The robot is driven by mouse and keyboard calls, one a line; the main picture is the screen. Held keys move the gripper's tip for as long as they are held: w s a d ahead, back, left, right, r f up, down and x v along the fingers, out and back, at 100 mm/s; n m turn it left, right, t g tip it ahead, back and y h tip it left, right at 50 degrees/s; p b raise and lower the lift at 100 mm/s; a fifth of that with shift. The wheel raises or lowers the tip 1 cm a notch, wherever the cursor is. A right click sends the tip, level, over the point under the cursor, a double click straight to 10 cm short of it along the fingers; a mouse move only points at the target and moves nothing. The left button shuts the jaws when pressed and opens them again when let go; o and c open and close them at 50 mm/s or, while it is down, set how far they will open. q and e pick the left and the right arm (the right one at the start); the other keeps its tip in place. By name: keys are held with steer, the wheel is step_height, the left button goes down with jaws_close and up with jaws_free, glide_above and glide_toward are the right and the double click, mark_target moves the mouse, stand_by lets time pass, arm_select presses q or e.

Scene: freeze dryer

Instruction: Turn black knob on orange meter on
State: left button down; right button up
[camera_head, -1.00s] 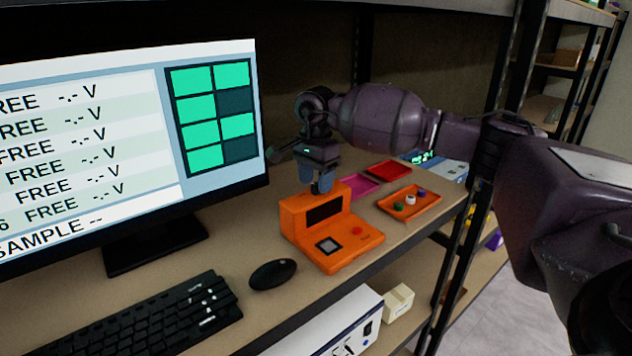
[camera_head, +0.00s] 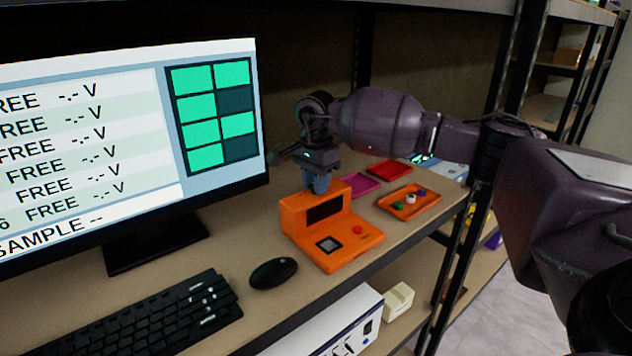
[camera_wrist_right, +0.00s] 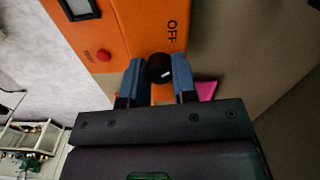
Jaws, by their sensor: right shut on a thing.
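The orange meter (camera_head: 333,252) stands on the shelf in the head view, with a dark display, a red button and a square panel facing me. It also shows in the right wrist view (camera_wrist_right: 135,28). The black knob (camera_wrist_right: 160,68) sits by the "OFF" label in the right wrist view; in the head view it is hidden behind my gripper. My right gripper (camera_head: 319,188) is at the back top of the meter, pointing down. In the right wrist view its two blue-grey fingers (camera_wrist_right: 160,78) are on either side of the knob, closed on it. My left gripper is not in view.
A monitor (camera_head: 120,150), keyboard (camera_head: 150,318) and mouse (camera_head: 273,273) lie to the left. An orange tray (camera_head: 392,209) with small coloured pieces, a red tray (camera_head: 390,170) and a magenta tray (camera_head: 358,187) lie right of and behind the meter.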

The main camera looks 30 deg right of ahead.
steer(key=shift+m, duration=1.4)
steer(key=m, duration=0.9)
steer(key=shift+m+p, duration=0.4)
steer(key=shift+m, duration=1.5)
steer(key=o, duration=0.9)
steer(key=shift+o, duration=0.2)
steer(key=shift+r, duration=0.1)
